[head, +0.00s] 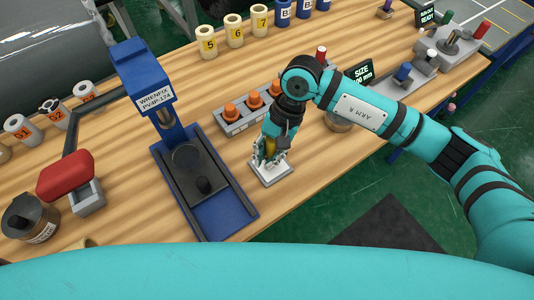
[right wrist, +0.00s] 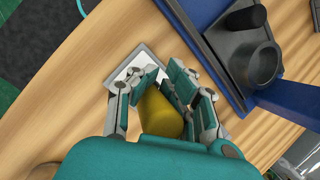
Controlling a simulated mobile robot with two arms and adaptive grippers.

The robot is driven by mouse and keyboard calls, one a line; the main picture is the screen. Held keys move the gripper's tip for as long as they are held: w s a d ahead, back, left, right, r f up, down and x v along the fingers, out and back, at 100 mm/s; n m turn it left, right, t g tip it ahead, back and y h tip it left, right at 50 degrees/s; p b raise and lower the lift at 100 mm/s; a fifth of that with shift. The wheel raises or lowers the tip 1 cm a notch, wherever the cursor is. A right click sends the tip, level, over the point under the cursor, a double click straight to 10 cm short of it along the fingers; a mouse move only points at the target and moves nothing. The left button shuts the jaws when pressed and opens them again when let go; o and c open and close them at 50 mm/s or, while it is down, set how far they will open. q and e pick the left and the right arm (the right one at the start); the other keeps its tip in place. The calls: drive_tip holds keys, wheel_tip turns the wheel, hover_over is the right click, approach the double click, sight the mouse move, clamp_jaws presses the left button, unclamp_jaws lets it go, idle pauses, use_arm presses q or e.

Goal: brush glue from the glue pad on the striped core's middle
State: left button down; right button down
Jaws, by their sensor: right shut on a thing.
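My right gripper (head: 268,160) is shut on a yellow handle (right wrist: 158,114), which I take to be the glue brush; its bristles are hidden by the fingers. The handle also shows as a small yellow patch in the head view (head: 270,143). The gripper is directly over the white square glue pad (head: 277,178), low down; I cannot tell whether the brush touches it. The pad's edge also shows in the right wrist view (right wrist: 122,72). I cannot clearly make out a striped core. My left gripper is out of view.
A blue press (head: 142,78) stands left of the pad. A grey rack (head: 236,125) with orange-topped pieces is behind. Numbered cream rolls (head: 234,37) stand at the back. Bare wood lies right of the pad.

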sight(267, 141)
drive_tip(key=shift+s+f+b, duration=0.1)
drive_tip(key=shift+f+b, duration=0.05)
drive_tip(key=shift+b, duration=0.5)
idle(2.1)
wheel_tip(267, 141, up, 7)
drive_tip(key=p, duration=0.1)
idle(0.7)
idle(0.9)
